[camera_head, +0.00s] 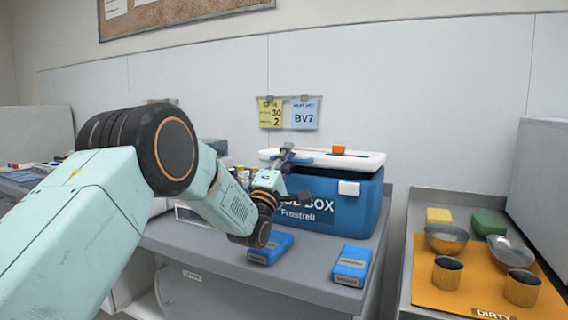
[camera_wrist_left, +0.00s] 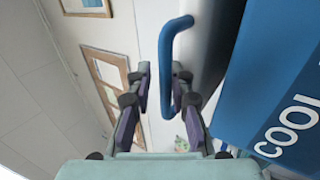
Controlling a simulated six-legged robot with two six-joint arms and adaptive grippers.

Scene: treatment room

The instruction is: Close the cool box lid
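The cool box (camera_head: 357,213) is blue, with "BOX" lettering on its front, and stands on the grey counter. Its white lid (camera_head: 368,159) lies over the top, looking nearly level; I cannot tell whether a gap is left. A white latch (camera_head: 348,188) shows on the front. My left gripper (camera_head: 286,156) is at the lid's left front edge. In the left wrist view its fingers (camera_wrist_left: 160,105) are spread, with the lid's blue handle (camera_wrist_left: 166,60) between or just beyond them; contact is unclear. The box's lettered side (camera_wrist_left: 285,110) is to the right. My right gripper is not in view.
Two blue packs (camera_head: 270,248) (camera_head: 352,265) lie on the counter (camera_head: 290,280) in front of the box. An orange block (camera_head: 338,149) shows at the lid's back. To the right, a tray (camera_head: 440,295) holds bowls, cups and sponges. Two notes hang on the wall behind.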

